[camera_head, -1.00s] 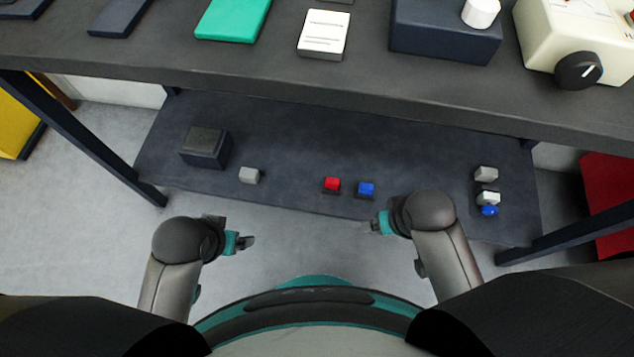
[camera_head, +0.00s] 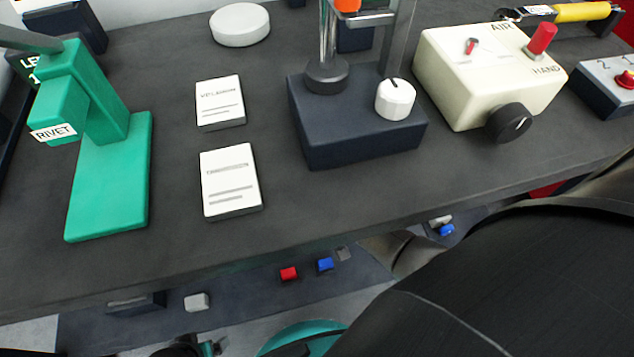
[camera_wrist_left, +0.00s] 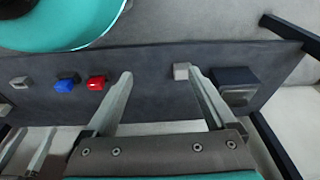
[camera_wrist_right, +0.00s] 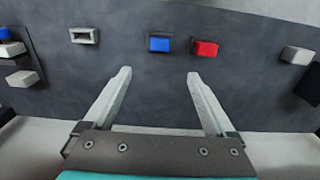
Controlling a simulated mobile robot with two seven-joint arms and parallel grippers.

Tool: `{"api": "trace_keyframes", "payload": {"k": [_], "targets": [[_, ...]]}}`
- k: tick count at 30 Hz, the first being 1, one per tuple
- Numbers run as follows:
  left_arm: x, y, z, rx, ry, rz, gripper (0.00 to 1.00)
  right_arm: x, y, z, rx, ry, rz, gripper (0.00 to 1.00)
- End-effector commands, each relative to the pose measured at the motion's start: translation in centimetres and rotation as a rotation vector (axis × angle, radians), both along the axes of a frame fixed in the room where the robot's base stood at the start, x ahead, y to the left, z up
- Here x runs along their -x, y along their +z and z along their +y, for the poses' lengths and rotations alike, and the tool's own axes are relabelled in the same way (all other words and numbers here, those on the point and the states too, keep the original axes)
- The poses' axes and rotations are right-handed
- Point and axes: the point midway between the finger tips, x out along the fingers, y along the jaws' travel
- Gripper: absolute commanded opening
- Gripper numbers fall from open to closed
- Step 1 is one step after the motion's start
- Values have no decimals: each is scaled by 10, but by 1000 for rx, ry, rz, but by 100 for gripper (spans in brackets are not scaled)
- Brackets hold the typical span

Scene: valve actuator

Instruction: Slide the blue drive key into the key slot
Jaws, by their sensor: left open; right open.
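A small blue block (camera_head: 325,264) lies on the lower shelf beside a red block (camera_head: 288,273). In the right wrist view the blue block (camera_wrist_right: 160,42) is ahead of my right gripper (camera_wrist_right: 159,74), which is open and empty, apart from it. A grey block with a slot-like opening (camera_wrist_right: 84,36) lies left of it there. A second blue piece (camera_head: 446,230) is farther right on the shelf; I cannot tell which blue piece is the drive key. My left gripper (camera_wrist_left: 160,74) is open and empty; the red block (camera_wrist_left: 96,82) and a grey block (camera_wrist_left: 181,71) show near its fingers.
The dark bench top (camera_head: 330,205) overhangs the lower shelf. On it are a green rivet press (camera_head: 105,190), white cards (camera_head: 230,182), a dark block with a white knob (camera_head: 355,140) and a cream control box (camera_head: 480,75). A dark box (camera_wrist_left: 235,90) stands on the shelf.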

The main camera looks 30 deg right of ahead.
Motion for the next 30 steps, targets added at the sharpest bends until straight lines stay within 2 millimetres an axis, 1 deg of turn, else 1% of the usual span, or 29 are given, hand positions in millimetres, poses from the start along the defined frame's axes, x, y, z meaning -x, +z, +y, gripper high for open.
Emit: {"api": "trace_keyframes", "payload": {"k": [5, 15, 24, 30], "targets": [[-8, 9, -2, 4, 0, -21, 89, 0, -11, 0, 0, -2, 1, 90], [-25, 44, -4, 12, 3, -76, 89, 0, -37, 0, 0, -1, 1, 90], [-33, 77, -5, 18, 4, -124, 89, 0, -58, 0, 0, -1, 1, 90], [-34, 99, -5, 22, 5, -155, 89, 0, -72, 0, -1, -1, -1, 90]]}}
